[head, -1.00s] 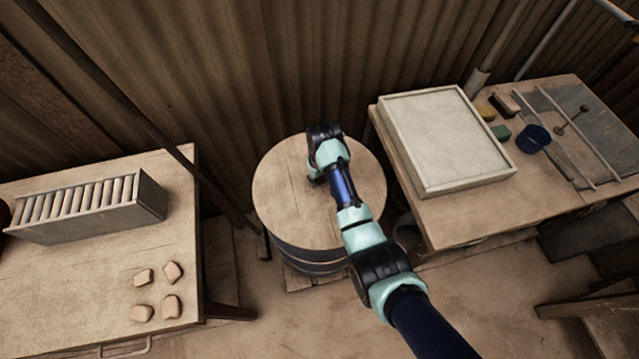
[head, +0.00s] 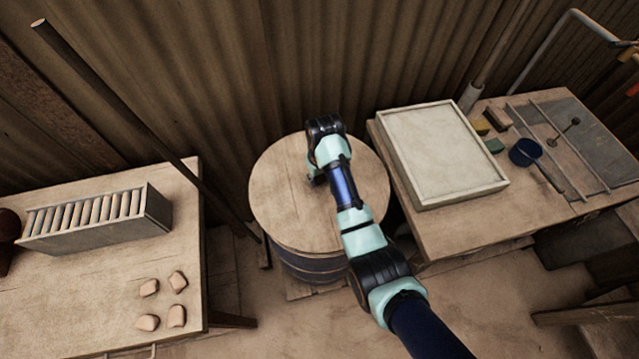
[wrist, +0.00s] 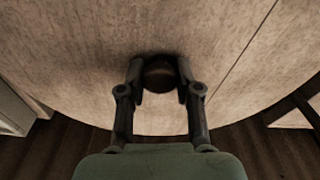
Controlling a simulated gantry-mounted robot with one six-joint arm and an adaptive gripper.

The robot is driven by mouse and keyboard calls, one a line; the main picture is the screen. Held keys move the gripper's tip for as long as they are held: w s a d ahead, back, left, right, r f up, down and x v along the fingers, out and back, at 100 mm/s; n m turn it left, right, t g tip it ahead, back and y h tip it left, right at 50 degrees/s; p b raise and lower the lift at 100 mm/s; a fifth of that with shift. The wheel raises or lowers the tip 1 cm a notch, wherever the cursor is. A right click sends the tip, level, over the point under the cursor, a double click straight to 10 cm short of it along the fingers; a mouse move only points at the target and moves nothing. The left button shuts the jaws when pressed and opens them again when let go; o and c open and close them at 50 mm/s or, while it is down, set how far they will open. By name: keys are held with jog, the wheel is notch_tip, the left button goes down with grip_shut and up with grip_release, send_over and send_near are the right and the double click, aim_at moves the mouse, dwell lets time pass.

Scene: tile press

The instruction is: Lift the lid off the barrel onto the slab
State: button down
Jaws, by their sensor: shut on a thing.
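The round wooden lid (head: 285,205) is held above the dark blue barrel (head: 312,268), whose side shows below the lid's near edge. The lid looks about level and hides the barrel's top. In the wrist view, my gripper (wrist: 158,80) is shut on the lid's dark round knob (wrist: 158,72), with one finger on each side. The lid's pale wood (wrist: 75,60) fills most of that view. The pale rectangular slab (head: 445,155) lies on the right-hand table, bare on top, to the right of the lid.
The right-hand table (head: 455,235) also bears a blue cup (head: 524,152), small blocks and rods. The left-hand table (head: 80,275) holds a rack of tiles (head: 95,218) and several clay lumps (head: 176,281). A slanting pole (head: 150,125) stands left of the lid, before the corrugated wall.

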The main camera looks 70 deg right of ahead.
aim_at(319, 177)
notch_tip(319, 177, up, 12)
jog(key=p, duration=0.3)
